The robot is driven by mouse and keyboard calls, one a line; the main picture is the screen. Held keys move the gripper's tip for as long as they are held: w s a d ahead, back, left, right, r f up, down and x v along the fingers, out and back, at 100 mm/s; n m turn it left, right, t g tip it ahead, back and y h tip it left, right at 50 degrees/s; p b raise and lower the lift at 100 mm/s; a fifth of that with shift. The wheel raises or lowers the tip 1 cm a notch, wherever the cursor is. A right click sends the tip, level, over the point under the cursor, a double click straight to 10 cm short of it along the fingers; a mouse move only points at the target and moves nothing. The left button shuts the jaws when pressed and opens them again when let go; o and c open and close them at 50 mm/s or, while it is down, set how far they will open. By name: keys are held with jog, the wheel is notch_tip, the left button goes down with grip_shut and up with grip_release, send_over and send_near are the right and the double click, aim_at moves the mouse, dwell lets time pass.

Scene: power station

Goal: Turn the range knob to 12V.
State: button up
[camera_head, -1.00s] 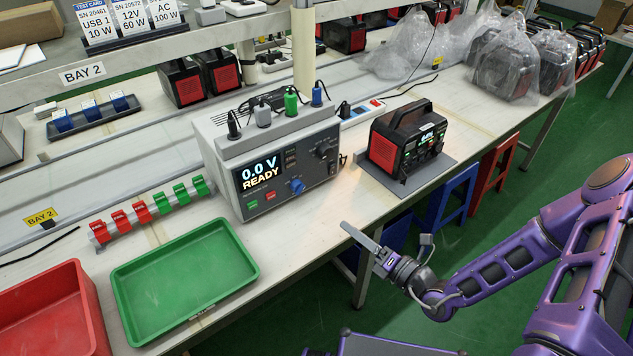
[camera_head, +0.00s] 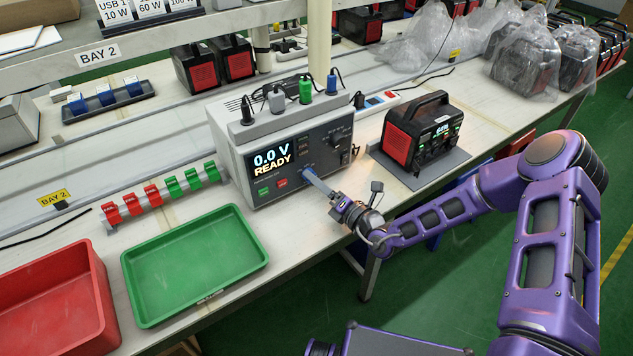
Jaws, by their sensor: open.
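The grey test unit (camera_head: 228,158) stands on the bench, its display (camera_head: 271,162) reading "0.0 V READY". A dark knob (camera_head: 336,138) with small markings sits at the upper right of its front panel.
A black and red power station (camera_head: 400,142) sits on a grey mat right of the unit. A green tray (camera_head: 262,262) and red bin (camera_head: 108,335) are at the left front. Red and green clips (camera_head: 152,194) line the bench. Leads plug into the unit's top.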

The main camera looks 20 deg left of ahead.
jog(key=shift+w+a, duration=0.2)
jog(key=shift+a, duration=0.15)
grip_shut()
jog(key=shift+r+p, duration=0.1)
jog(key=shift+p, duration=0.2)
jog(key=n+p, duration=0.2)
jog(key=n, duration=0.1)
jog(key=shift+r+n+p, duration=0.15)
jog(key=shift+n+p, duration=0.25)
jog(key=n+h+p, duration=0.1)
jog(key=n+p, duration=0.1)
jog(key=n, duration=0.2)
jog(key=shift+n, duration=0.4)
